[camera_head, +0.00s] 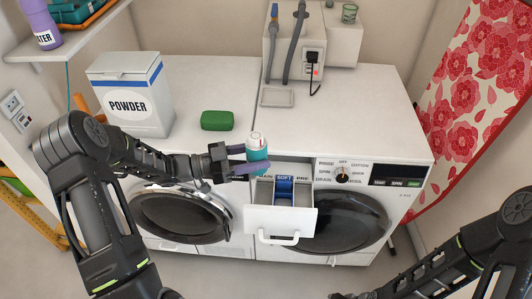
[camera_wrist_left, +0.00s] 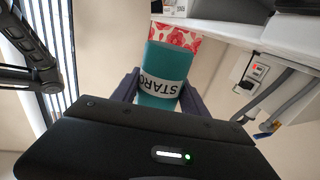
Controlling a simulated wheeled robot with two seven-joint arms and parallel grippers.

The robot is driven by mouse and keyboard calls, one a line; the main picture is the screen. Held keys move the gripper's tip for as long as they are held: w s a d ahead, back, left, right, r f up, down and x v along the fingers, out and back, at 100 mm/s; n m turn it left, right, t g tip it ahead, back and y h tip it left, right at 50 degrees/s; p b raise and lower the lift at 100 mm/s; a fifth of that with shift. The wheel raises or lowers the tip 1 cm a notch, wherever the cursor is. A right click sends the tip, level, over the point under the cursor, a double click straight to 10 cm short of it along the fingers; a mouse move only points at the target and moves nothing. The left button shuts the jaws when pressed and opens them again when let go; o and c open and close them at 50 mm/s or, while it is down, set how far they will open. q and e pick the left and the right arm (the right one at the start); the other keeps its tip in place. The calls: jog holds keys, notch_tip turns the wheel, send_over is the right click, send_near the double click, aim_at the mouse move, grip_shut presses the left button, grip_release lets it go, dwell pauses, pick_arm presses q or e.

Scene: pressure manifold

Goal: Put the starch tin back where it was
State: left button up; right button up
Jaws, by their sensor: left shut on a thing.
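The starch tin (camera_head: 257,158) is a teal cylinder with a white label and a pale top. My left gripper (camera_head: 247,162) is shut on it and holds it roughly upright above the open white detergent drawer (camera_head: 280,220). In the left wrist view the tin (camera_wrist_left: 167,65) sits between the two dark purple fingers (camera_wrist_left: 160,95), its label reading upside down as "STARC". My right arm (camera_head: 440,262) enters from the lower right. Its gripper end is at the bottom edge, too cut off to judge.
On the white machine tops are a powder box (camera_head: 133,95), a green block (camera_head: 217,120) and a grey flat dish (camera_head: 277,97). Hoses and a plug (camera_head: 312,57) are at the back. The open drawer juts forward beside the control panel (camera_head: 370,173). The right machine top is mostly clear.

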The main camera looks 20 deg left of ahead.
pick_arm(q)
jog(key=s+d+t, duration=0.1)
jog(key=s+d, duration=0.1)
jog(key=s, duration=0.4)
jog(key=shift+f+n+y, duration=0.3)
jog(key=shift+f+y, duration=0.05)
jog(key=shift+y, duration=0.05)
jog(key=shift+d, duration=0.1)
jog(key=shift+r, duration=0.1)
